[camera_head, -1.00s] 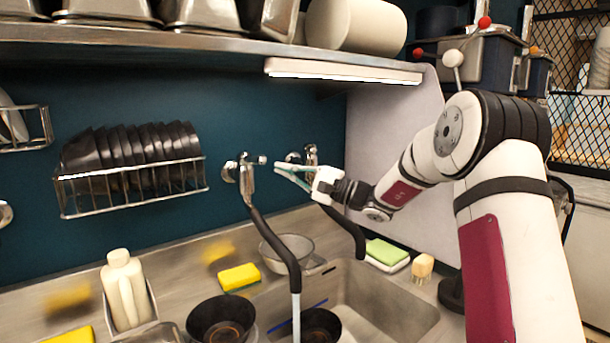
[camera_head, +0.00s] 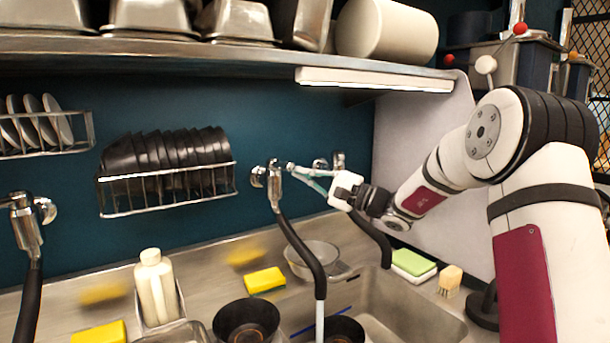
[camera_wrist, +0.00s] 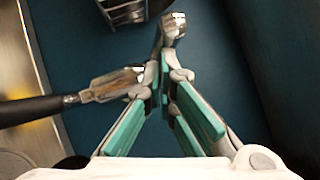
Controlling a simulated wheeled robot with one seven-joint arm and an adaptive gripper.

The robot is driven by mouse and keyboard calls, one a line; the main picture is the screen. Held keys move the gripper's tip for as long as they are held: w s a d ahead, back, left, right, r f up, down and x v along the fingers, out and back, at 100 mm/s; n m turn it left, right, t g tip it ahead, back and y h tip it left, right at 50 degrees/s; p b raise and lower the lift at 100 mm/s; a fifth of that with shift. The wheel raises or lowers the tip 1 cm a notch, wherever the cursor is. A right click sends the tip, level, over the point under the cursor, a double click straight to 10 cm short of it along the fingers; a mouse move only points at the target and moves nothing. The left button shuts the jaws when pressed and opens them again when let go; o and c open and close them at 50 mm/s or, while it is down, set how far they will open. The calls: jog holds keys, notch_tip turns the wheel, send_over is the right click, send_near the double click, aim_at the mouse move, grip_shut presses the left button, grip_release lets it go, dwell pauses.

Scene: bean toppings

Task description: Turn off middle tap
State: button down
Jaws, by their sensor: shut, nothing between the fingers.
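The middle tap (camera_head: 275,181) is chrome with a black hose spout, mounted on the blue wall. A pale stream of water (camera_head: 319,330) runs from its spout. My gripper (camera_head: 294,170) is shut and empty, its teal fingertips at the right side of the tap's small lever (camera_head: 290,166). In the wrist view the tap's chrome body (camera_wrist: 112,84) lies left of my gripper (camera_wrist: 161,78), and a chrome part (camera_wrist: 174,24) stands just beyond the tips. I cannot tell whether they touch.
Another tap (camera_head: 26,222) is at the far left, and one (camera_head: 337,160) is behind my gripper to the right. A rack of black bowls (camera_head: 172,202) hangs left of the middle tap. The sink (camera_head: 405,305) below holds black bowls. A shelf (camera_head: 200,52) runs overhead.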

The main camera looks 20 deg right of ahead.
aim_at(281, 165)
jog(key=shift+s+a, duration=0.1)
jog(key=shift+a, duration=0.1)
jog(key=shift+s+a, duration=0.2)
jog(key=shift+a, duration=0.6)
jog(key=shift+s+a, duration=0.25)
jog(key=shift+a, duration=0.55)
jog(key=shift+s+a, duration=0.2)
jog(key=shift+a, duration=0.6)
